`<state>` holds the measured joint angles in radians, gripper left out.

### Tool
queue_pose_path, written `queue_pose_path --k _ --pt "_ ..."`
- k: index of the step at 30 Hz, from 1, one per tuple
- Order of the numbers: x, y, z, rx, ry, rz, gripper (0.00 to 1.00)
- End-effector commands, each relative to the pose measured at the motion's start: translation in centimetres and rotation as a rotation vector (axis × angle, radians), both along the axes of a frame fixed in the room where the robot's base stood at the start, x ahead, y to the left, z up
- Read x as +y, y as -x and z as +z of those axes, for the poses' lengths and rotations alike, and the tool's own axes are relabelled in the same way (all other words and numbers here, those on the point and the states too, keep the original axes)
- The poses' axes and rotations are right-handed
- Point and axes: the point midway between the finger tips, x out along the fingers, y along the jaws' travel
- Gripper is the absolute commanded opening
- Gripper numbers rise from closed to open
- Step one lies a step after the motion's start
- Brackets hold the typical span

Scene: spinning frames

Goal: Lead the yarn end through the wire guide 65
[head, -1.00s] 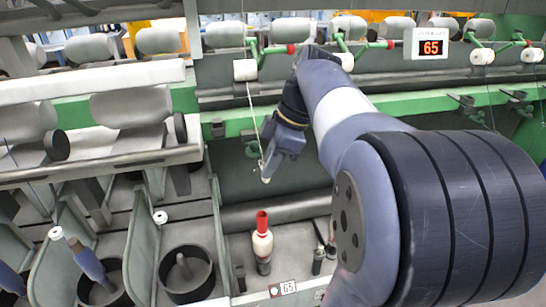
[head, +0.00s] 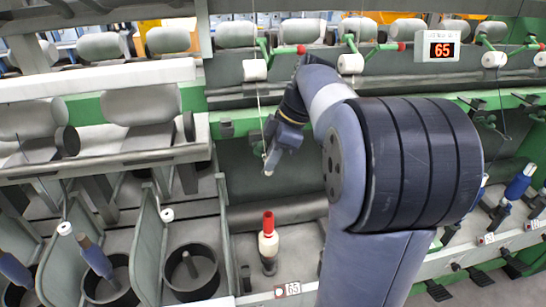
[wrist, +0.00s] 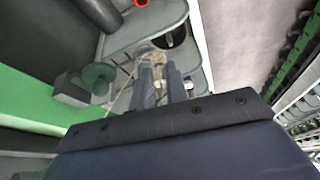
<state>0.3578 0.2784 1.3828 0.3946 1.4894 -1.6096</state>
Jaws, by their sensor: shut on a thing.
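My gripper (head: 268,168) points down in front of the green rail at position 65, shut on the yarn end. The thin white yarn (head: 258,100) runs up from it to a white roller (head: 255,70). In the wrist view my two fingers (wrist: 161,88) are close together, with a pale beige patch, perhaps yarn, at their tips. The wire guide 65 cannot be made out clearly. A green disc-shaped part (wrist: 98,75) stands left of the fingers in the wrist view. A cream bobbin with a red top (head: 268,240) stands upright below my gripper.
A 65 plate (head: 288,289) is on the front edge, and a display (head: 438,46) reads 65. A green rail (head: 228,124) crosses behind my gripper. Grey dividers (head: 148,245) and black pots (head: 190,272) stand lower left. Space between gripper and bobbin is clear.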

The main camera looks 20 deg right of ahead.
Motion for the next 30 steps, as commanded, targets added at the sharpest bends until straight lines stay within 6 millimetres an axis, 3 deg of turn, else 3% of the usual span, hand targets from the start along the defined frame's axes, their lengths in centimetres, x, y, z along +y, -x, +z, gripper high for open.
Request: queue_pose_path --k 12,30 --pt "0.0 0.2 0.2 -0.002 0.001 -0.001 0.05" --pt "1.1 5.4 2.9 -0.002 0.001 -0.001 0.05"
